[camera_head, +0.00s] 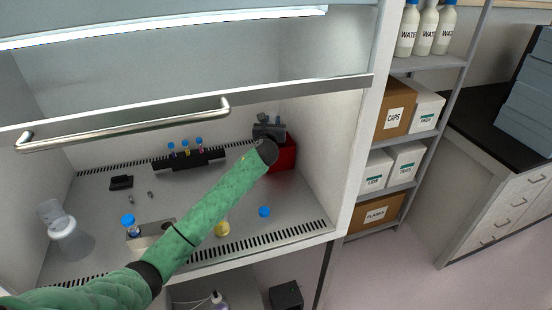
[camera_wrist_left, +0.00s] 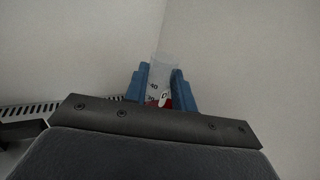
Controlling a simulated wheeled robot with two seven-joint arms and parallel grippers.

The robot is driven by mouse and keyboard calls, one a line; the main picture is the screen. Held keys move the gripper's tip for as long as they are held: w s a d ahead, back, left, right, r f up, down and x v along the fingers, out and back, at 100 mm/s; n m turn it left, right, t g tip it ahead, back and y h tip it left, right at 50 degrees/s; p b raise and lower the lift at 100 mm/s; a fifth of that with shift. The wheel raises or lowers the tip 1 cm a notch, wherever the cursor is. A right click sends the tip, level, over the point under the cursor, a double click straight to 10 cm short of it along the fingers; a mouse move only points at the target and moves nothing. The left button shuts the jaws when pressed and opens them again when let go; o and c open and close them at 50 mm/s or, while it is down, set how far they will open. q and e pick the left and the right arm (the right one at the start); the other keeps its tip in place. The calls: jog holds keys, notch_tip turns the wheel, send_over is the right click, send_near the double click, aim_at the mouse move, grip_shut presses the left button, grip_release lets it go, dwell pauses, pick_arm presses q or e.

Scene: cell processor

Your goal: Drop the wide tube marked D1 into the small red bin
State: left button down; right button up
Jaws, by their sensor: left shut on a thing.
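In the left wrist view, my left gripper (camera_wrist_left: 160,92) has its blue fingers shut on a clear wide tube (camera_wrist_left: 160,68) with graduation marks and part of a printed "D" label. A bit of red shows below the tube between the fingers. In the head view, my left gripper (camera_head: 268,128) is at the back right of the cabinet, at the small red bin (camera_head: 286,157). The gripper and wrist cover part of the bin, and the held tube cannot be made out there. My right gripper is not in view.
A black rack (camera_head: 190,161) with several capped tubes stands at the back. A metal block (camera_head: 150,236) with a blue-capped tube (camera_head: 129,224) is at the front left, beside a flask (camera_head: 68,238). A blue cap (camera_head: 264,211) lies at the front right. The raised sash handle (camera_head: 125,125) spans above.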

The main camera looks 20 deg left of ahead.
pick_arm(q)
jog(key=shift+f, duration=0.1)
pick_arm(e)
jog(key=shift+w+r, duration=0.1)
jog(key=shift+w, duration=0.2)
pick_arm(q)
jog(key=c, duration=1.1)
grip_release()
jog(key=shift+s, duration=0.2)
jog(key=s+b, duration=0.1)
jog(key=s, duration=0.1)
jog(key=s+d+b, duration=0.1)
jog(key=s, duration=0.2)
jog(key=s+b, duration=0.1)
jog(key=s, duration=0.1)
jog(key=shift+s+d, duration=0.15)
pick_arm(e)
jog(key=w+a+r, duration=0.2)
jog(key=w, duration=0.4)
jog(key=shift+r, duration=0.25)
